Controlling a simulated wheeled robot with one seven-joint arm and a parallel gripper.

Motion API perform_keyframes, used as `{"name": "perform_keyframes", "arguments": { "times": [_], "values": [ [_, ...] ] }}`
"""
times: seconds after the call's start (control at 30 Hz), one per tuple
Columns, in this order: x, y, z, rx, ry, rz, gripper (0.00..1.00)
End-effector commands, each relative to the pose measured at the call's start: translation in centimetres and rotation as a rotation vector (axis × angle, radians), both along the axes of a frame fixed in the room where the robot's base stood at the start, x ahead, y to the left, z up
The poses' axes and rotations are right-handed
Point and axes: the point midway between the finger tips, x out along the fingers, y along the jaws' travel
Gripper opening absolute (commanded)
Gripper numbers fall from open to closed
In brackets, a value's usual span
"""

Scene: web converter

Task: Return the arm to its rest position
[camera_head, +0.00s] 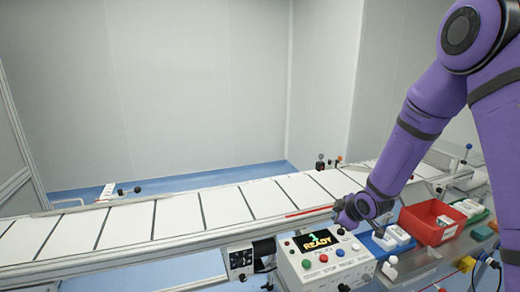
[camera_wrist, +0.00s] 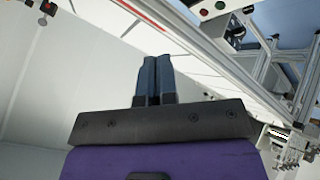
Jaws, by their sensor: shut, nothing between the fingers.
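My gripper (camera_wrist: 155,62) is shut, with its two dark fingers side by side and nothing between them in the wrist view. In the head view my purple arm reaches down from the upper right, bent, and its end is beside the control box (camera_head: 325,262) at the conveyor's near edge. The fingers are hard to make out there. The box's display reads READY. I cannot tell whether the gripper touches anything in the head view; in the wrist view the fingertips look clear.
The conveyor (camera_head: 228,206) with white panels crosses the view. A red bin (camera_head: 432,222) and a blue tray (camera_head: 388,240) with white items stand right of the control box, close to my arm. Pale walls (camera_head: 200,90) stand behind. The space above the conveyor's left is clear.

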Motion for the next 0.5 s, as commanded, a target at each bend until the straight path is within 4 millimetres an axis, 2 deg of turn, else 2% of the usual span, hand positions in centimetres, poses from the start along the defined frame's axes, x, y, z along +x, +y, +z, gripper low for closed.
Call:
{"name": "perform_keyframes", "arguments": {
  "times": [0.03, 0.1, 0.27, 0.5],
  "values": [
    [-0.3, -0.4, 2.1, -0.005, 0.001, -0.032, 0.0],
    [-1.1, -1.0, 4.4, -0.007, 0.016, -0.082, 0.0],
    [-3.2, -2.3, 9.4, -0.003, 0.046, -0.201, 0.0],
    [-7.8, -3.9, 16.3, 0.032, 0.088, -0.384, 0.0]
  ]
}}
